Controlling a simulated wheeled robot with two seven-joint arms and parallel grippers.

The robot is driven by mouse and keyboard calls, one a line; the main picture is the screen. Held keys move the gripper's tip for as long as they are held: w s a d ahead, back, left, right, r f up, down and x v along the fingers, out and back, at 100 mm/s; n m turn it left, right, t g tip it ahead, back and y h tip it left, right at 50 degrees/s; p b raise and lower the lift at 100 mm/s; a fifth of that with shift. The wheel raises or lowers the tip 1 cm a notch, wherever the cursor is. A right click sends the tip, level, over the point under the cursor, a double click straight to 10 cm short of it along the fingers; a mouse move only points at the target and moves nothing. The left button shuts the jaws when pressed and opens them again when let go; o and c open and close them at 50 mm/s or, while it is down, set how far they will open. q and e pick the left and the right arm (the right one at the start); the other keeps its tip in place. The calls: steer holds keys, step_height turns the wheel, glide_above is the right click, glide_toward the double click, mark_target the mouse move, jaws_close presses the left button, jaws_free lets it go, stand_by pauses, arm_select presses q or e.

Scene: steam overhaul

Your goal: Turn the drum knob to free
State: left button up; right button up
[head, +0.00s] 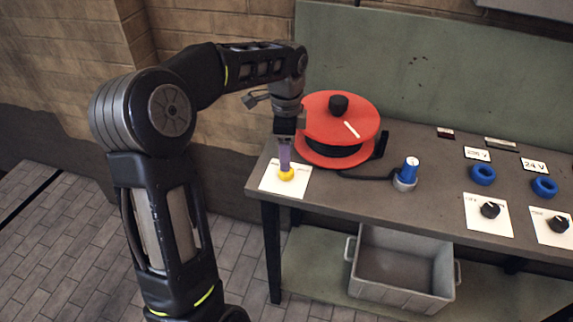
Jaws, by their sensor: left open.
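A red cable drum (317,110) with a black knob (339,105) and a white pointer mark on its top stands at the left end of the workbench. A yellow knob (287,175) sits on a white card (270,182) at the bench's front left corner; the card's lettering is too small to read. My left gripper (285,166) points down just over the yellow knob, with purplish fingers close above or at it. It is open. I cannot tell whether the fingers touch the knob. They hide its upper part. My right gripper is out of view.
A black cable runs from the drum to a blue plug (409,170). To the right are blue rings (482,175), black dials on white cards (490,210) and voltage labels (477,153). A grey crate (403,292) stands on the lower shelf. The bench's middle front is clear.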

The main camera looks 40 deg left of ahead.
mark_target(288, 176)
arm_select(q)
step_height(288, 176, down, 5)
steer(key=shift+f, duration=0.2)
jaws_close()
stand_by(0.6)
